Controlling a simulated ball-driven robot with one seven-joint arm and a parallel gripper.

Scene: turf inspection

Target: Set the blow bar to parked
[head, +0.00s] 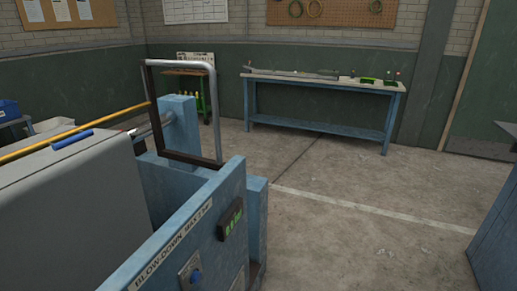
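A blue machine housing (185,216) fills the lower left, with a label (172,247) that seems to start "BLOW-DOWN". A small box with green digits (231,220) is on its end face, and a blue knob (196,276) on a plate sits lower. A bent silver tube (216,110) rises at its far end, next to an upright dark frame (148,110). A yellow rod (85,125) runs slantwise above a grey cover (65,185). I cannot tell for sure which of these is the blow bar, nor its setting. My gripper is not in view.
A blue workbench (322,80) with small green trays stands against the far wall. A small stand (192,72) is left of it. A blue surface (495,235) edges in at the lower right. The concrete floor (345,195) between is clear.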

